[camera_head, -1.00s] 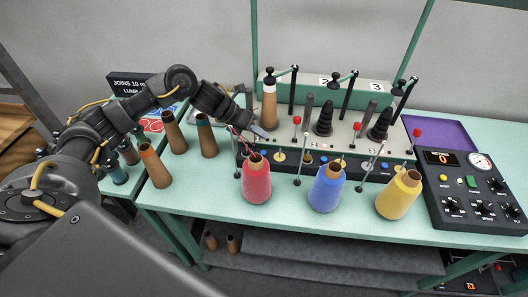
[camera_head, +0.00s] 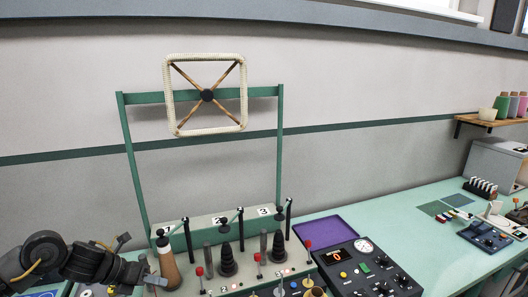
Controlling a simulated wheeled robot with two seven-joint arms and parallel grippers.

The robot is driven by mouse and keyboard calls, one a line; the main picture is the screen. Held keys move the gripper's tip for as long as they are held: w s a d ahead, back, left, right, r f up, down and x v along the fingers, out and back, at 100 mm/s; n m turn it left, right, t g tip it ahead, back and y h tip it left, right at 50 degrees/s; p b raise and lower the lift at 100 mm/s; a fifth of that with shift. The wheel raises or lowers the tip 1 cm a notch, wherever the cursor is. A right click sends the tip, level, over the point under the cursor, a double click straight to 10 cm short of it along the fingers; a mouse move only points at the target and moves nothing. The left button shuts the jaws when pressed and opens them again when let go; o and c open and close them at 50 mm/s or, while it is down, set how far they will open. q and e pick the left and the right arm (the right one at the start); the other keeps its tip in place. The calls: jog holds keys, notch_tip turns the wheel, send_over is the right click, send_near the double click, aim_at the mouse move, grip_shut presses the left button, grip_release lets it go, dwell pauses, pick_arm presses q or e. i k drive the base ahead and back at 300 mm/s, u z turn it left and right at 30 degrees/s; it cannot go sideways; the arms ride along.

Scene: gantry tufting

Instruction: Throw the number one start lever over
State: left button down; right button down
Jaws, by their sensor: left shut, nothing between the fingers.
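The number one start lever is the leftmost red-knobbed lever (camera_head: 200,271) at the bottom of the head view. It stands roughly upright, and its lower end is cut off by the picture edge. It is right of the brown cone (camera_head: 169,264) on the first spindle. My left gripper (camera_head: 153,279) is at the bottom left, just left of the cone's lower part and apart from the lever. It is shut and holds nothing. Two more red-knobbed levers (camera_head: 257,257) (camera_head: 308,244) stand further right. My right gripper is out of view.
A green rail with number plates (camera_head: 217,221) and black thread posts (camera_head: 240,230) stands behind the spindles. Black spindles (camera_head: 227,260) stand between the levers. A control box (camera_head: 368,268) and purple tray (camera_head: 326,228) lie to the right. Bare green table (camera_head: 420,220) lies beyond them.

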aim_at(199, 270)
jog(key=k, duration=1)
